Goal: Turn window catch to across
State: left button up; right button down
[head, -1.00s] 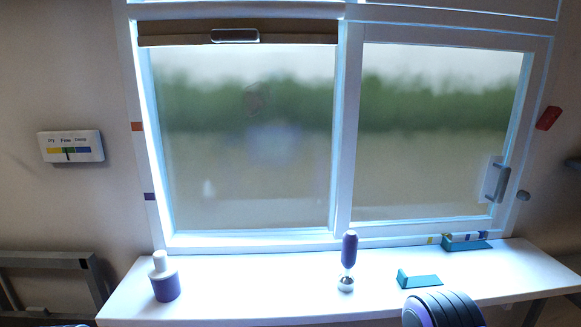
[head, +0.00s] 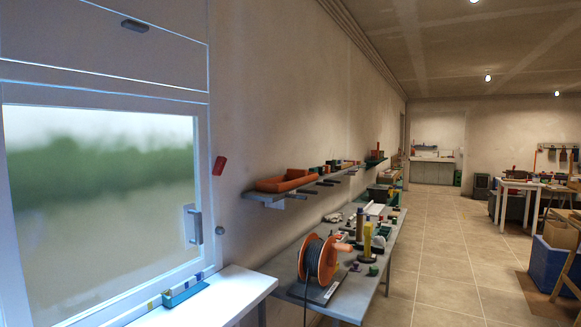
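The window (head: 95,195) stands at the left of the head view, with its right pane and white frame showing. An upright grey handle (head: 194,225) on a pale plate is at the right edge of the pane; it looks like the catch, though I cannot be sure. A small red piece (head: 220,165) is tilted on the wall just right of the frame. A small grey round knob (head: 220,230) is below it. Neither of my grippers is in view.
A white sill (head: 215,300) below the window carries a teal holder (head: 184,291). To the right, a grey bench (head: 345,295) holds an orange cable reel (head: 319,262) and tools, under a wall shelf (head: 300,188). Tiled floor (head: 440,260) is open beyond.

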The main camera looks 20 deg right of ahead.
aim_at(220, 161)
jog(key=z, duration=0.7)
jog(key=k, duration=0.5)
jog(key=z, duration=1.2)
jog(key=i, duration=1.45)
jog(key=u, duration=1.05)
jog(key=i, duration=0.7)
jog(key=u, duration=0.85)
